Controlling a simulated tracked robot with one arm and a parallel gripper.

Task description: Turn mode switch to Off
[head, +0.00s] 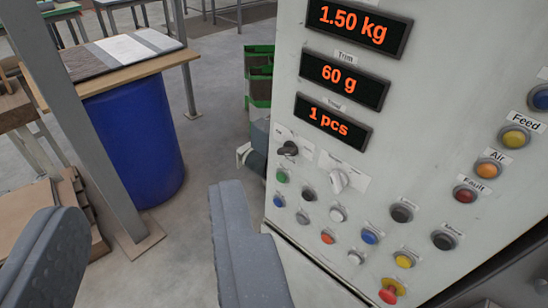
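The pale control panel (420,140) of the machine fills the right of the view. Two rotary switches sit below its displays: a black one (289,149) at the panel's left edge and a white one (338,181) to its right. Their labels are too small to read, so I cannot tell which is the mode switch or its setting. My gripper (150,202) is open and empty, its two grey fingers wide apart. It is in front of and left of the panel, apart from both switches.
Several coloured push buttons (328,237) lie below the switches, with a red mushroom button (390,290) at the bottom. A grey post (80,125) stands at left, before a blue drum (135,140). Green bins (259,75) stand behind the panel's left edge.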

